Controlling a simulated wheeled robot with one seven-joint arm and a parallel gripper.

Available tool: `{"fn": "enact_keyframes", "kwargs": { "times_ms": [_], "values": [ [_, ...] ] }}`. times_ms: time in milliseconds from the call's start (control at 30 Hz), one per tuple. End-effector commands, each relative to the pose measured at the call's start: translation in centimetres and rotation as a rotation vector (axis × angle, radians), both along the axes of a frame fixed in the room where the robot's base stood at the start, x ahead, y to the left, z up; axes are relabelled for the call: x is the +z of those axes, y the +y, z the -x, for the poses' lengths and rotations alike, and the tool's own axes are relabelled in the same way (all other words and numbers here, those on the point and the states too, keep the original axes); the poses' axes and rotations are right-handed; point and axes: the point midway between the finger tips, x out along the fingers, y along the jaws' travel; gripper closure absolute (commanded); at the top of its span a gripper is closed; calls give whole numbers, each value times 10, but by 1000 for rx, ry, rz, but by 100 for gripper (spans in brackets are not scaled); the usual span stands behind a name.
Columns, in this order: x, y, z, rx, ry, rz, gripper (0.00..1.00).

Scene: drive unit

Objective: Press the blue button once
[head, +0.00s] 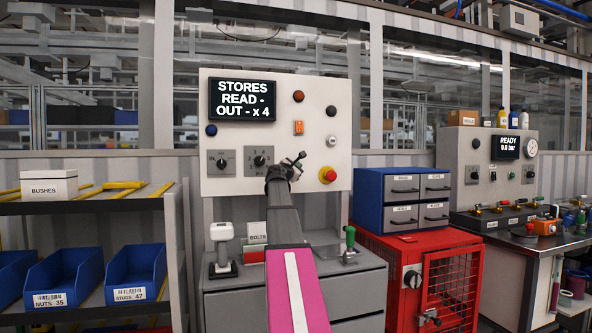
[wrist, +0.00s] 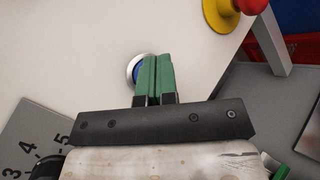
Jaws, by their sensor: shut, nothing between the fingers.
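The blue button (wrist: 135,69) has a silver ring and shows in the wrist view, partly covered by my gripper's fingers. My gripper (wrist: 154,58) is shut and empty, its green fingertips over the right part of the button. I cannot tell whether they touch it. In the head view my gripper (head: 295,160) is in front of the lower middle of the white panel (head: 235,182), between the numbered dial (head: 260,160) and the red mushroom button (head: 327,174). The blue button is hidden there. A dark blue round lamp or button (head: 211,130) sits at the panel's left.
The panel's display (head: 243,100) reads "STORES READ-OUT - x 4". The red mushroom button on a yellow base (wrist: 236,14) is upper right in the wrist view. A blue drawer cabinet (head: 370,195) stands to the right.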

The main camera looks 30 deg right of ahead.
Motion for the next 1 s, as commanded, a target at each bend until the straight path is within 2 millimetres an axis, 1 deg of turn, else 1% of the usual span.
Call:
{"fn": "enact_keyframes", "kwargs": {
  "times_ms": [100, 433, 567, 1000],
  "values": [
    [0, 2, 7, 0, 0, 0, 100],
    [0, 2, 8, 0, 0, 0, 100],
    [0, 3, 12, 0, 0, 0, 100],
    [-1, 12, 48, -1, 0, 1, 100]
  ]
}}
